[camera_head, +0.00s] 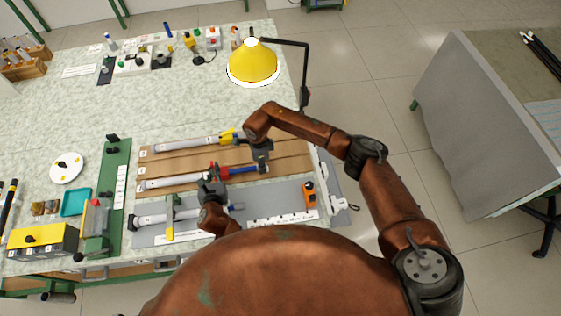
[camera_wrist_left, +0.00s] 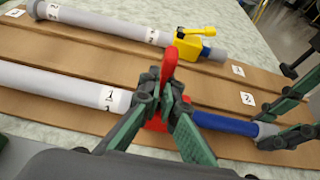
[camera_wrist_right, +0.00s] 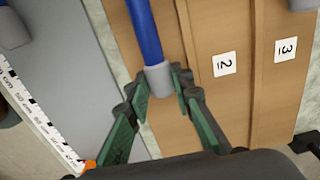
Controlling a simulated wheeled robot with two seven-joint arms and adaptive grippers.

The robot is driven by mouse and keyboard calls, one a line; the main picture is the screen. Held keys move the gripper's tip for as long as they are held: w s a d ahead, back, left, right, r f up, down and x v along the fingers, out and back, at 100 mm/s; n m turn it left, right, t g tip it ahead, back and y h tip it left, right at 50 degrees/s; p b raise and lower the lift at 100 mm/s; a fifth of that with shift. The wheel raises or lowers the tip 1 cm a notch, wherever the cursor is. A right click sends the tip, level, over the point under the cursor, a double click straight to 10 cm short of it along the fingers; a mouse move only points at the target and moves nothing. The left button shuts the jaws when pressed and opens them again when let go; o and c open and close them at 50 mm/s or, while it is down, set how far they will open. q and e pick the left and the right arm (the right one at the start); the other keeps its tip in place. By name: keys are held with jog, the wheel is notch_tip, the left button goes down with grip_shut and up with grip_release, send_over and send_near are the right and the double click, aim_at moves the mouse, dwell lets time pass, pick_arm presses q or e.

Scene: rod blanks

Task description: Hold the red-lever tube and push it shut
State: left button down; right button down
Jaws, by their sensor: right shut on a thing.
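The red-lever tube lies on the wooden board, with a pale grey barrel (camera_head: 170,182), a red lever (camera_wrist_left: 170,65) and a blue rod (camera_wrist_left: 224,123) sticking out to the right. The blue rod also shows in the right wrist view (camera_wrist_right: 144,30). My left gripper (camera_wrist_left: 163,88) is at the lever, one finger on each side; whether they press on it is unclear. My right gripper (camera_wrist_right: 161,80) is shut on the rod's grey end cap (camera_wrist_right: 158,78). In the head view, my left gripper (camera_head: 212,180) partly hides the tube's middle.
A yellow-lever tube (camera_head: 190,143) lies behind on the board (camera_head: 290,165). Another tube (camera_head: 150,219) lies in front on a grey mat. A ruler strip (camera_head: 285,218) and an orange tool (camera_head: 309,194) are near the front right. A yellow lamp (camera_head: 253,62) stands at the back.

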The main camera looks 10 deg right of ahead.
aim_at(239, 169)
jog(key=a, duration=0.9)
jog(key=shift+a, duration=0.1)
jog(key=c, duration=1.7)
grip_release()
jog(key=shift+r, duration=3.75)
